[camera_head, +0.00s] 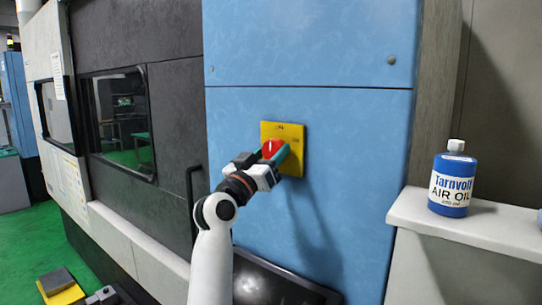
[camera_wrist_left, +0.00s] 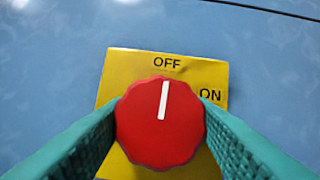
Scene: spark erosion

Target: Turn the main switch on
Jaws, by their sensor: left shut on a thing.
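The main switch is a red round knob (camera_head: 271,148) on a yellow plate (camera_head: 293,166), fixed to the blue machine panel. In the left wrist view the red knob (camera_wrist_left: 160,140) bears a white line that points up at the word OFF on the yellow plate (camera_wrist_left: 118,72). The word ON is to the right of the knob. My left gripper (camera_head: 272,156) is shut on the knob, with one teal finger on each side of it. The left gripper's fingers (camera_wrist_left: 160,132) hide parts of the plate. My right gripper is in neither view.
The blue panel (camera_head: 310,50) around the plate is flat and clear. A dark door handle (camera_head: 191,200) stands left of my left arm. A blue AIR OIL bottle (camera_head: 452,180) stands on a pale ledge (camera_head: 480,232) at the right.

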